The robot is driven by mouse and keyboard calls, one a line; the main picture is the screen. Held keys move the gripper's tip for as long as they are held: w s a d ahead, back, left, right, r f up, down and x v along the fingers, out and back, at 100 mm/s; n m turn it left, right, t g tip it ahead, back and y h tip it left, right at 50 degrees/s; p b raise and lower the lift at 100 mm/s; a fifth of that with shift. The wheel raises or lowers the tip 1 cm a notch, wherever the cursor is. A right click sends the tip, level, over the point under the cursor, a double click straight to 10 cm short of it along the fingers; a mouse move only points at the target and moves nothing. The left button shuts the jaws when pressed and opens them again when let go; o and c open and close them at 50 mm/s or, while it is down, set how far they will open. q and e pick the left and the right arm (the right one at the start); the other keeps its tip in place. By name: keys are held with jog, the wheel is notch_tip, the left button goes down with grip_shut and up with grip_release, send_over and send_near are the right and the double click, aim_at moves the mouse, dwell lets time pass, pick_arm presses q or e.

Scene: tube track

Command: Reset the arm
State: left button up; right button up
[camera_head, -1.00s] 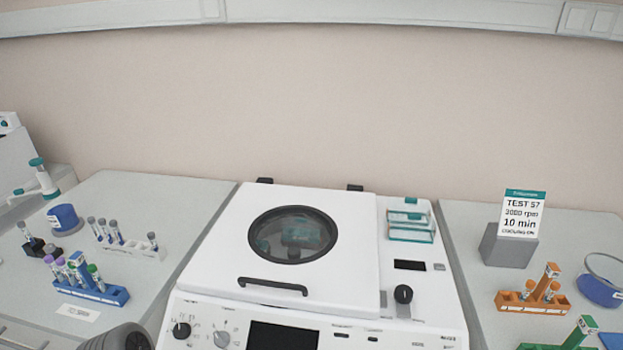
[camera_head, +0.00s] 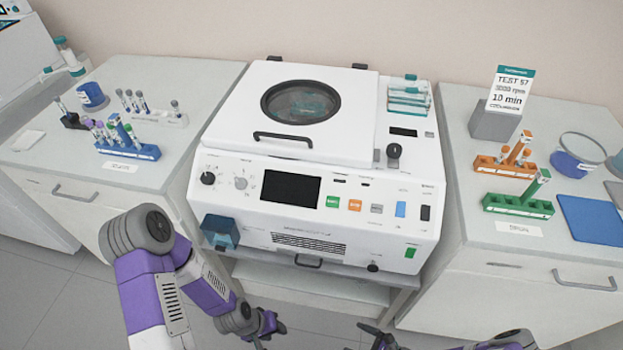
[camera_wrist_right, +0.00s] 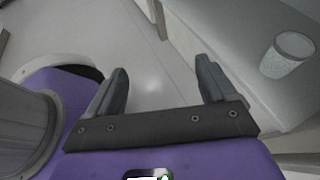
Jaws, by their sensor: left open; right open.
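My left arm comes in from the lower left in the head view, purple and grey. Its gripper (camera_head: 264,330) is low in front of the centrifuge and points down, clear of everything. My right gripper (camera_head: 384,337) shows only in part at the bottom edge of the head view. In the right wrist view my right gripper (camera_wrist_right: 160,88) has its two dark fingers wide apart. Nothing is between them but bare floor. The white centrifuge (camera_head: 330,175) stands in the middle with its lid shut.
A blue tube rack (camera_head: 130,151) and a white rack (camera_head: 165,119) stand on the left counter. An orange rack (camera_head: 505,168), a green rack (camera_head: 518,205), a blue mat (camera_head: 590,219) and a TEST 57 sign (camera_head: 509,90) are on the right counter. Open floor lies at lower left.

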jog(key=s+a+r+n+g+h+p, duration=0.1)
jog(key=s+a+r+n+g, duration=0.15)
jog(key=n+g, duration=0.3)
jog(key=s+a+r+n+g+h, duration=0.1)
jog(key=s+a+r+n+g, duration=0.1)
jog(key=r+n+g, duration=0.3)
jog(key=w+a+r+n+t+h+p, duration=0.1)
jog(key=w+a+r+n+t+h, duration=0.1)
jog(key=w+r+n+h, duration=0.3)
notch_tip(320, 180, up, 5)
jog(key=n+t, duration=0.1)
jog(key=n, duration=0.5)
jog(key=shift+a+f+n+p, duration=0.15)
jog(key=shift+a+n+p, duration=0.05)
jog(key=shift+n+p, duration=0.15)
jog(key=shift+t, duration=0.25)
